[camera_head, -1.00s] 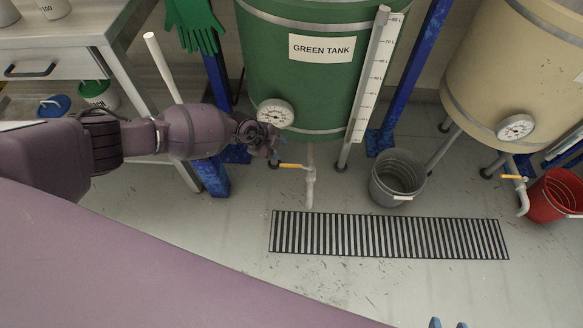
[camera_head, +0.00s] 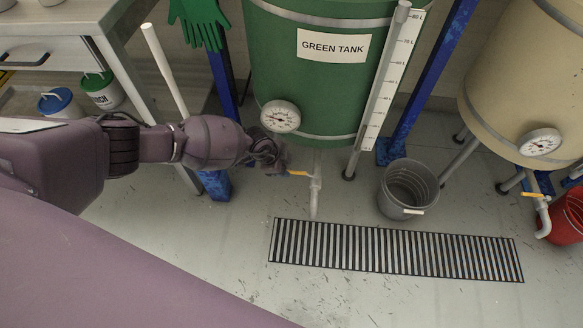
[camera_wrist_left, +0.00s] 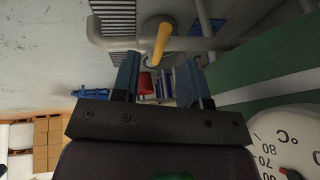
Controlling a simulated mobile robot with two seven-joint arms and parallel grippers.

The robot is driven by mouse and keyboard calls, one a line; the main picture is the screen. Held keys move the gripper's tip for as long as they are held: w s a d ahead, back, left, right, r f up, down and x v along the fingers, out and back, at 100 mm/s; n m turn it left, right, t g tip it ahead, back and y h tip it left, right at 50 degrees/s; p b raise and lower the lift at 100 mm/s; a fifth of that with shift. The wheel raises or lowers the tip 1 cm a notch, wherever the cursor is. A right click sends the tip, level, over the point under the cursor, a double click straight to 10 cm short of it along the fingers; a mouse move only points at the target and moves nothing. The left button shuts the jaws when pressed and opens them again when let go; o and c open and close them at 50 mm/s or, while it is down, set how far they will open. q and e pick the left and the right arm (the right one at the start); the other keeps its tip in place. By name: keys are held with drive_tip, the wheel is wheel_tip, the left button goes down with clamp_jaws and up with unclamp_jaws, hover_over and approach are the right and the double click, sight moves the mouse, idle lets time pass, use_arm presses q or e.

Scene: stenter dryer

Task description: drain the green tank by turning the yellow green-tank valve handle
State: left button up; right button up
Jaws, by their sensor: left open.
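The green tank (camera_head: 305,85) stands at the top middle of the head view, with a round gauge (camera_head: 280,117) low on its front. Below it, a pale drain pipe (camera_head: 315,195) points down and carries the yellow valve handle (camera_head: 299,173). My left gripper (camera_head: 284,166) is just left of the handle, small and dark there. In the left wrist view my left gripper (camera_wrist_left: 158,78) is open, with two blue fingers apart. The yellow handle (camera_wrist_left: 161,43) shows beyond the fingertips, roughly between them. I see no clear contact. My right gripper is not in view.
A floor grate (camera_head: 395,250) lies before the tank. A grey bucket (camera_head: 408,188) stands right of the drain pipe. Blue posts (camera_head: 425,85) flank the tank. A beige tank (camera_head: 525,75) and a red bucket (camera_head: 570,215) are at right, a bench (camera_head: 75,35) at left.

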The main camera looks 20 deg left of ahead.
sight(290, 171)
use_arm(q)
drive_tip(key=b+x, duration=0.1)
drive_tip(key=x, duration=0.2)
drive_tip(key=shift+f+b, duration=0.3)
drive_tip(key=shift+w+r, duration=0.1)
drive_tip(key=shift+w, duration=0.05)
clamp_jaws()
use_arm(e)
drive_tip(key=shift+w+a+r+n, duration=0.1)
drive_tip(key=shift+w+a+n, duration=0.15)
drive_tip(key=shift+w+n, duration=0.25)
